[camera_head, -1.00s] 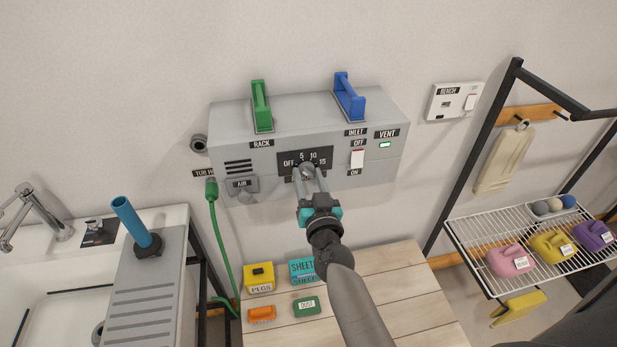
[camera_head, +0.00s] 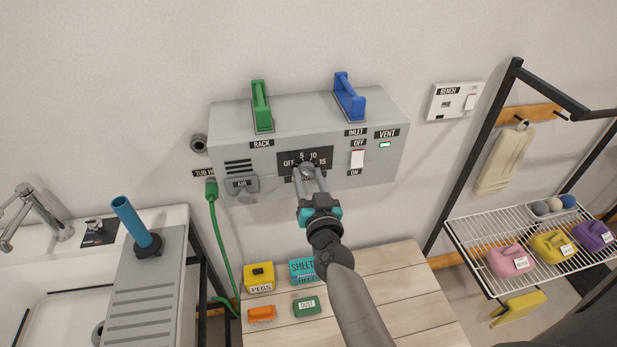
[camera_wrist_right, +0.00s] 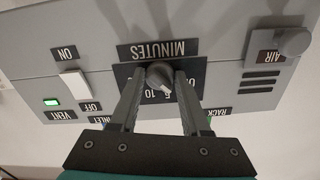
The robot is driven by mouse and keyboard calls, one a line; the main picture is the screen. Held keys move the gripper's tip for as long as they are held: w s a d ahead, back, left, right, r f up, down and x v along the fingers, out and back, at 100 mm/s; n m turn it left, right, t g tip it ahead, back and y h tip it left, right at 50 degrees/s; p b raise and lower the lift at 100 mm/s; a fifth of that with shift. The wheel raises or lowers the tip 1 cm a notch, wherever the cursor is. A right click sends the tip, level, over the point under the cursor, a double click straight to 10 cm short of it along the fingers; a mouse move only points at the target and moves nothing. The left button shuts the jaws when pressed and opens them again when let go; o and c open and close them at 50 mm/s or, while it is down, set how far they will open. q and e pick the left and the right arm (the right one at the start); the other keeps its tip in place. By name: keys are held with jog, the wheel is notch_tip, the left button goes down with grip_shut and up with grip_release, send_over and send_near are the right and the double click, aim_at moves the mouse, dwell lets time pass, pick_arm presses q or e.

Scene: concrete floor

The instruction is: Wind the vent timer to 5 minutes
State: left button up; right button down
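The vent timer is a round grey knob (camera_head: 307,170) on a dark dial plate (camera_head: 325,157) marked OFF, 5, 10 and 15, on the front of a grey wall box. My right gripper (camera_head: 309,178) reaches up to it from below. In the right wrist view, upside down, the two fingers lie on either side of the knob (camera_wrist_right: 159,75) and appear closed on it. A light mark on the knob points toward the side of the 5 and OFF labels; the fingers partly hide the scale. My left gripper is not in view.
Beside the dial are the white inlet switch (camera_head: 357,159) and a lit green vent light (camera_head: 385,145). The air knob (camera_head: 245,196) is at left. Green (camera_head: 261,105) and blue (camera_head: 349,97) handles stand on the box. Below is a wooden table (camera_head: 385,282) with small boxes.

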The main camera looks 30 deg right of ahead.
jog(key=shift+c, duration=1.9)
grip_release()
jog(key=shift+s, duration=0.1)
jog(key=p+v, duration=0.3)
jog(key=v, duration=1.2)
